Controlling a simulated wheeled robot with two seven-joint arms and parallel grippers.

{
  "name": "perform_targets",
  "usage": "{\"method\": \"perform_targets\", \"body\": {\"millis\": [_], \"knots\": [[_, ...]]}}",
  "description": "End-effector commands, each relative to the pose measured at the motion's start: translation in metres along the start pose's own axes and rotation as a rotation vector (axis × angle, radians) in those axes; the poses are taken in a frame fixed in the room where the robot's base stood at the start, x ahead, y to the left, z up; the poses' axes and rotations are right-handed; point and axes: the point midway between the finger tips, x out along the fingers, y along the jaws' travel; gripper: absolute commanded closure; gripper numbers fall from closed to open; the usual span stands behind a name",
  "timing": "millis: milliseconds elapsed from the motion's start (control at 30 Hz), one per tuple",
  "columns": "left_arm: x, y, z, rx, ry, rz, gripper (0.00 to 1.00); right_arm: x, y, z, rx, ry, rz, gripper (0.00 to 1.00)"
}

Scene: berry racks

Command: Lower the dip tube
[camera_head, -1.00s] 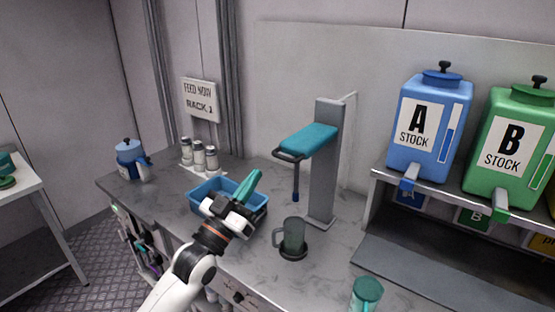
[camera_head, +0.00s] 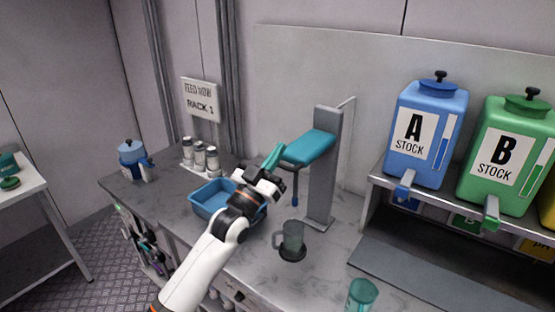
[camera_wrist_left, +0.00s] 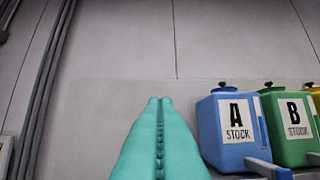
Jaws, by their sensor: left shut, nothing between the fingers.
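The dip tube (camera_head: 295,198) is a thin dark blue rod hanging under the teal arm (camera_head: 309,148) of a grey stand (camera_head: 324,170). A translucent grey-green mug (camera_head: 292,238) stands upright on a dark round base below, and the tube's lower end is above it. My left gripper (camera_head: 273,156) has teal fingers pointing up, just left of the teal arm's end; I cannot tell whether it touches. The left wrist view shows the fingers (camera_wrist_left: 158,110) closed together with nothing between them. The stand's front handle is largely hidden behind the gripper. My right gripper is not in view.
A blue tray (camera_head: 207,196) lies behind my left wrist. White-labelled jars (camera_head: 200,157) and a blue jug (camera_head: 134,158) stand farther left. Stock tanks A (camera_head: 425,130) and B (camera_head: 509,152) stand on a shelf at right.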

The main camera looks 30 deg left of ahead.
Motion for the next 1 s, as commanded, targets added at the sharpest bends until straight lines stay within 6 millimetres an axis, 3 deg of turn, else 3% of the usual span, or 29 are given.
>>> {"method": "perform_targets", "body": {"millis": [33,200,667,867,1000], "knots": [[-0.006,0.000,-0.013,-0.002,0.015,0.002,1.00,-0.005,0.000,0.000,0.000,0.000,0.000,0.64],[-0.013,0.000,-0.031,-0.001,0.011,0.001,1.00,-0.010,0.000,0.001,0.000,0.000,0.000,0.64],[-0.017,0.000,-0.038,-0.001,0.008,0.000,1.00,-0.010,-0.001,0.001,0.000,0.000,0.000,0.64],[-0.026,0.000,-0.054,-0.002,0.009,0.001,1.00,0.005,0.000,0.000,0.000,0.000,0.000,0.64],[-0.042,0.000,-0.083,-0.002,0.013,0.001,1.00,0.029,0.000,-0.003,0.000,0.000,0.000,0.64]]}}
